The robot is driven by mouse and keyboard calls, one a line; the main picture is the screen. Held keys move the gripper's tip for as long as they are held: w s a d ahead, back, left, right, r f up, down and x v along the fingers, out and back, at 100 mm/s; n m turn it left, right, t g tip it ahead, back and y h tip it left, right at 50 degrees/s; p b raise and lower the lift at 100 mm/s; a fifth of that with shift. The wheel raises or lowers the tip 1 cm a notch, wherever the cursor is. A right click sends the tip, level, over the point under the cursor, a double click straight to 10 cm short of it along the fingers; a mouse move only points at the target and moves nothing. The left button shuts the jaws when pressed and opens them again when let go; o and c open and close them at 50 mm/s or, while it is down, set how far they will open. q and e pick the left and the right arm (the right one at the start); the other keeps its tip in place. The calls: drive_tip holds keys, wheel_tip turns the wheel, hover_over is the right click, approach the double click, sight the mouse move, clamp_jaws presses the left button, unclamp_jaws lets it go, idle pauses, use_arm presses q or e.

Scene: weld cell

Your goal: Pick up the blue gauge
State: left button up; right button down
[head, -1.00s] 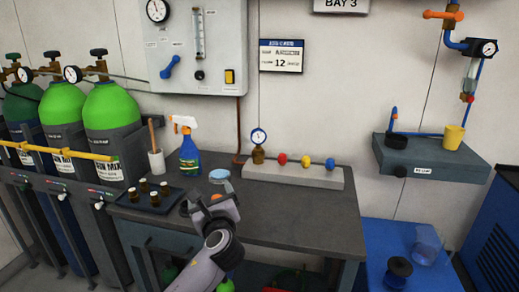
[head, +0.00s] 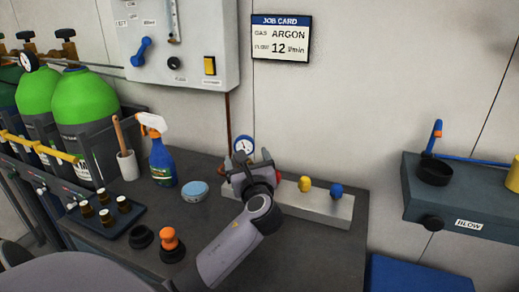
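The blue gauge (head: 243,145) has a white dial and a blue rim. It stands at the left end of a pale rail (head: 325,205) at the back of the bench, and its lower part is hidden behind my gripper. My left gripper (head: 249,160) is in front of the gauge, its fingers pointing away toward the wall. The fingers are apart, and the dial shows between and above them. I cannot tell whether they touch the gauge. My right gripper is not in view.
A red knob (head: 279,174), a yellow knob (head: 305,184) and a blue knob (head: 336,190) sit on the rail.

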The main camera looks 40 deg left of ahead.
sight(245, 147)
use_arm(q)
drive_tip(key=shift+w+a, duration=0.3)
drive_tip(key=shift+w, duration=0.15)
drive_tip(key=shift+x, duration=3.1)
drive_tip(key=c, duration=1.3)
drive_tip(key=shift+r, duration=0.1)
